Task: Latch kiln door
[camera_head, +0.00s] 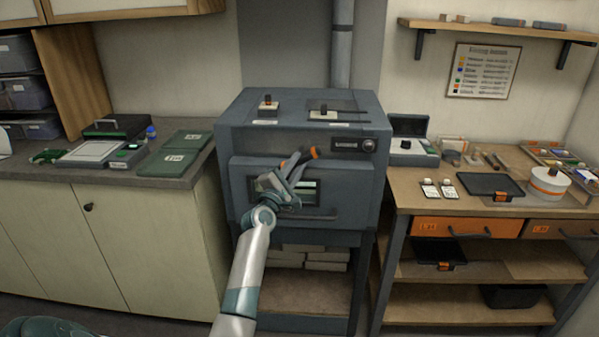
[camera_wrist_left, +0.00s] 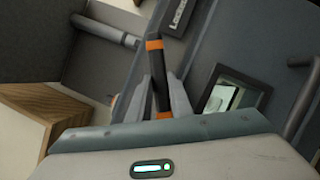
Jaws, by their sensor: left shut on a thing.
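The grey kiln (camera_head: 228,143) stands in the middle of the head view. Its door (camera_head: 340,190) looks flush against the front and has a small window, partly behind my arm, and a horizontal bar handle below. My left gripper (camera_head: 292,168) is at the upper part of the door. It is shut on the latch lever (camera_wrist_left: 156,72), which is black with orange bands in the left wrist view. The lever's orange end (camera_head: 314,152) sticks out past the fingers in the head view. A dark label plate (camera_head: 346,145) sits up and right of the lever. My right gripper is not in view.
Two small blocks with knobs stand on the kiln top, the nearer-left one (camera_head: 268,106) upright. A counter with green mats (camera_head: 186,140) is on the left. A wooden workbench (camera_head: 410,190) with trays and an orange drawer (camera_head: 450,228) is on the right.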

